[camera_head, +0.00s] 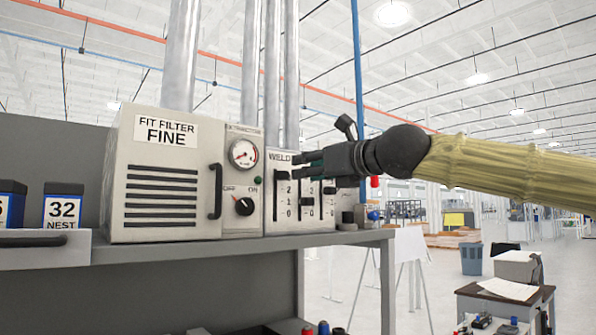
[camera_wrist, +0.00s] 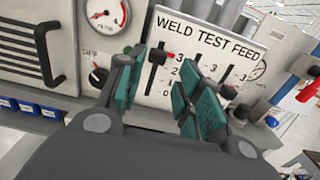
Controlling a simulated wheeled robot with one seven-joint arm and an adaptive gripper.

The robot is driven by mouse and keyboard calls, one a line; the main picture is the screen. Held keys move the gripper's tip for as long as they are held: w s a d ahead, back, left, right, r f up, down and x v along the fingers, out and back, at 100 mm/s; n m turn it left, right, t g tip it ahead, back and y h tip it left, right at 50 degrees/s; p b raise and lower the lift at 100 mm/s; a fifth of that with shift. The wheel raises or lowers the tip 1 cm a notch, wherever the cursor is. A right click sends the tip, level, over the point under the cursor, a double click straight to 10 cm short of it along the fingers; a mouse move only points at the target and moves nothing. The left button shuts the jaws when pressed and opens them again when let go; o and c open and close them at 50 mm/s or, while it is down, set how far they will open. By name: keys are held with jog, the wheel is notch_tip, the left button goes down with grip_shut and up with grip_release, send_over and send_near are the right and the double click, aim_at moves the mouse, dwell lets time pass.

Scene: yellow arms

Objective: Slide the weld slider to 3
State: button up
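The weld slider is the leftmost of three vertical sliders on a pale panel headed WELD TEST FEED. Its dark knob (camera_head: 282,176) is high in its slot, above the 2 mark and about level with where the 3 is. I see no finger touching the knob. The middle slider's knob is hidden behind the right finger in the wrist view.
The right slider's knob (camera_wrist: 228,91) is close to the right finger. Left of the panel are a round dial (camera_head: 244,153), an OFF/ON rotary knob (camera_head: 244,205) and the FIT FILTER box (camera_head: 165,215) with a handle. All stand on a grey shelf (camera_head: 200,250).

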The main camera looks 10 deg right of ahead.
jog(key=shift+v, duration=0.9)
